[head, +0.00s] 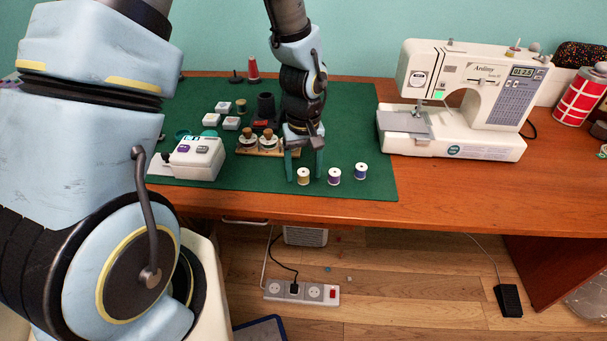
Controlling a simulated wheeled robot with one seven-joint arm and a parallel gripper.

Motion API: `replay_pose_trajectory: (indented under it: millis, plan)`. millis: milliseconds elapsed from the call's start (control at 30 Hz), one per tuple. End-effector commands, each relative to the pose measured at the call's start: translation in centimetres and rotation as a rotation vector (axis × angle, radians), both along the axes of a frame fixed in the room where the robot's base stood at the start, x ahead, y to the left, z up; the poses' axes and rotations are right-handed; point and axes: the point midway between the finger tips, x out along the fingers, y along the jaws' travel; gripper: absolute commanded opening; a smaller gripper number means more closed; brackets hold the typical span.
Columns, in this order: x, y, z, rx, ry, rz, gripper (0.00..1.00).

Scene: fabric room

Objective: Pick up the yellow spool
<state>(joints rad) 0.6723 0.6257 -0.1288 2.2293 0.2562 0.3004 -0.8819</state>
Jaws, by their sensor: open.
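Three small spools stand upright in a row near the front edge of the green mat (377,130). The yellow spool (304,176) is the leftmost, with a tan-yellow band between pale ends. A purple spool (334,176) stands to its right, then a blue spool (361,171). My gripper (304,172) points down at the yellow spool. Its two teal fingers are open, one to the left and one to the right of the spool. I cannot tell whether the fingers touch it or how they line up in depth.
A white box-shaped device (196,158) is farther left. A white sewing machine (470,100) stands to the right. A red thread cone (253,69) is at the back. The table's front edge is close to the spools.

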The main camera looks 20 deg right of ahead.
Motion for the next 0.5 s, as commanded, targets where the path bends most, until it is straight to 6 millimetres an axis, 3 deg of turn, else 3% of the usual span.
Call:
replay_pose_trajectory:
  millis: [267, 500]
  plan:
    - [0.01, -0.01, -0.22, 0.000, -0.001, 0.000, 0.68]
    - [0.01, -0.01, -0.20, 0.000, -0.001, 0.000, 0.41]
